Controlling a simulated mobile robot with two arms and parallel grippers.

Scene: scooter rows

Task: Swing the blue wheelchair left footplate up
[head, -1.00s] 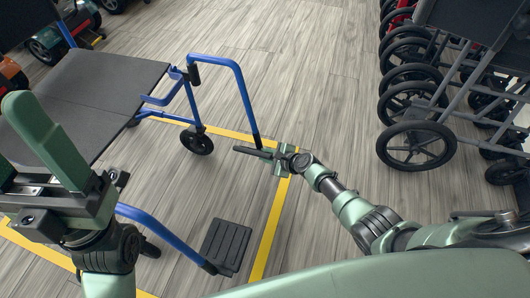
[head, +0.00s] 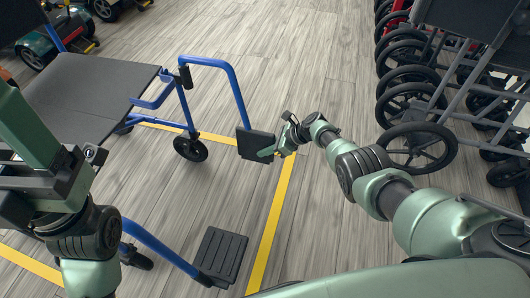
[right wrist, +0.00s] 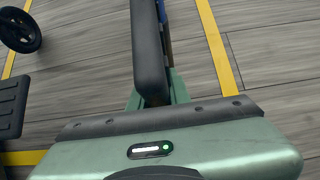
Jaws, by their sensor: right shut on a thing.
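The blue wheelchair (head: 222,66) stands at the left with its front to the right. Its left footplate (head: 256,145), a dark plate on the far blue hanger, is tilted up steeply with its broad face in view. My right gripper (head: 272,150) is shut on the plate's edge. In the right wrist view the footplate (right wrist: 149,50) runs edge-on between the fingers of the gripper (right wrist: 157,95). The right footplate (head: 222,254) lies flat near the floor on the near hanger. My left gripper (head: 30,140) is at the left edge, partly cut off, away from the footplates.
A yellow floor line (head: 272,225) runs beside the footplates. A row of folded wheelchairs with black wheels (head: 416,147) stands at the right, close beyond my right arm. Scooters (head: 38,48) stand at the far left. The floor at the top middle is clear.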

